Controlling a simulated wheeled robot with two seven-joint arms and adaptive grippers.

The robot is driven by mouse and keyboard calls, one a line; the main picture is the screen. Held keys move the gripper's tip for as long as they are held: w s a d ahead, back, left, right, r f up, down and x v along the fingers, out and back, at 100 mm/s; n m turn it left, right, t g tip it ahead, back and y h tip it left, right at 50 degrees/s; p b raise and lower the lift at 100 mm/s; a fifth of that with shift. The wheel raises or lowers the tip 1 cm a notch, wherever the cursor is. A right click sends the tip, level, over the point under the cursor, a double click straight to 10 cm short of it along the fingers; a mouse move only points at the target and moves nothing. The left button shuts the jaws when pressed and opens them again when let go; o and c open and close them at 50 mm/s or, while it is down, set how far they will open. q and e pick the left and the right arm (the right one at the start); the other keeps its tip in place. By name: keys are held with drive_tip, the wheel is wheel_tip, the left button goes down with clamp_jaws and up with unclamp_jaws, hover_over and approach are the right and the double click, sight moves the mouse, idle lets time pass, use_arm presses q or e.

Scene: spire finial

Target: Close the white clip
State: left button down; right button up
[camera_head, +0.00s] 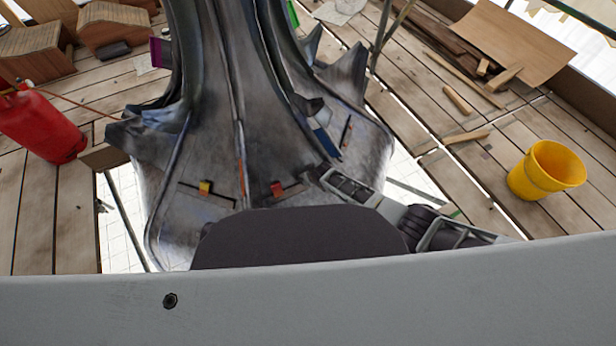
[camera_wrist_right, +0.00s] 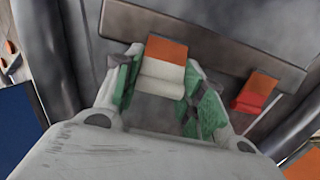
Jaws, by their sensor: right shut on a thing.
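The white clip (camera_wrist_right: 162,72) shows in the right wrist view, with an orange part at its far end and a white body toward me. It sits at a dark metal bar (camera_wrist_right: 220,50) on the grey spire. My right gripper (camera_wrist_right: 160,92) has its green-padded fingers on both sides of the white body and is shut on it. In the head view my right gripper (camera_head: 322,170) reaches in from the right to the spire's base (camera_head: 200,150); I cannot make out the white clip there. My left gripper is not in view.
A red clip (camera_wrist_right: 250,100) with an orange part sits right of the white one; a red clip also shows in the head view (camera_head: 277,188).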

drive_tip(key=o, duration=1)
drive_tip(key=shift+s+r, duration=0.1)
drive_tip(key=shift+r, duration=0.05)
drive_tip(key=shift+v, duration=5.8)
